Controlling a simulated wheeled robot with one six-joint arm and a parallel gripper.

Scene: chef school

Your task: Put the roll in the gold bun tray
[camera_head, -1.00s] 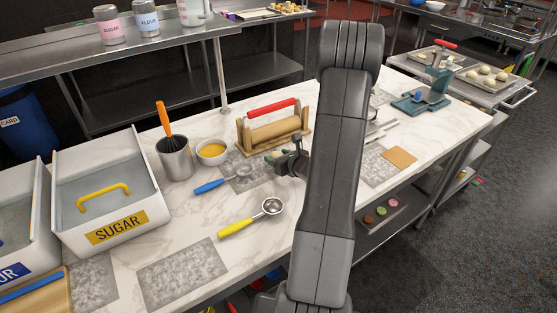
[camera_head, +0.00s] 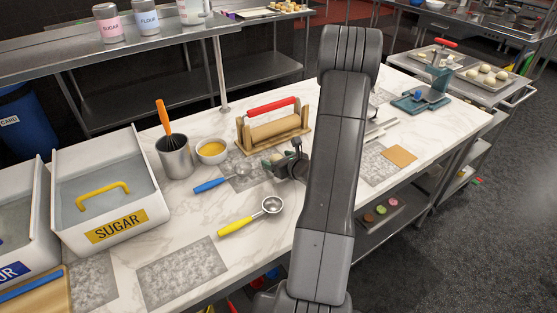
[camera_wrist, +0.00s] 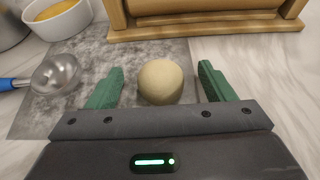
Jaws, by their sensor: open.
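The roll, a pale round dough ball (camera_wrist: 160,82), sits on a grey speckled mat (camera_wrist: 130,55) on the marble counter. In the wrist view my gripper (camera_wrist: 160,88) is open, with one green finger on each side of the roll and visible gaps between. In the head view my gripper (camera_head: 272,163) is low over the counter, in front of the wooden rolling-pin stand. A metal tray with pale buns (camera_head: 477,87) stands at the far right, and another bun tray (camera_head: 424,57) lies behind it. I cannot tell which tray is the gold one.
The rolling-pin stand (camera_head: 250,148) is just beyond my gripper. A yellow-filled bowl (camera_head: 212,158), whisk cup (camera_head: 175,160), blue-handled scoop (camera_head: 210,185) and yellow-handled scoop (camera_head: 238,223) lie left. A teal scale-like object (camera_head: 420,103) is toward the right.

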